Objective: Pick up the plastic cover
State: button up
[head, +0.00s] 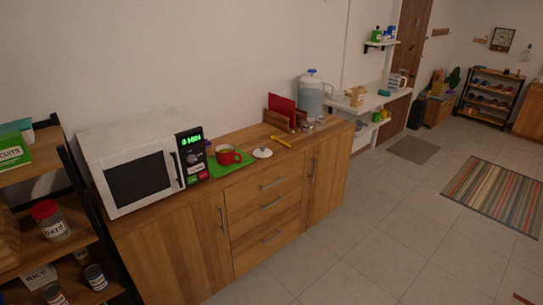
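A small white round cover with a knob (262,153) lies on the wooden cabinet top, at the right edge of a green mat (238,166). It looks like the plastic cover, though its material cannot be told. A red mug (228,155) with dark contents stands on the mat, left of the cover and apart from it. A yellow utensil (281,141) lies just right of the cover. My gripper is not in view.
A white microwave (140,173) stands left of the mat. A red item in a wooden holder (282,112) and a water dispenser (311,95) stand at the cabinet's right end. A shelf with jars (50,222) is at far left. The tiled floor (350,235) before the cabinet is clear.

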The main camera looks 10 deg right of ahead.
aim_at(263, 152)
jog(key=u, duration=0.95)
jog(key=i, duration=1)
jog(key=z, duration=0.05)
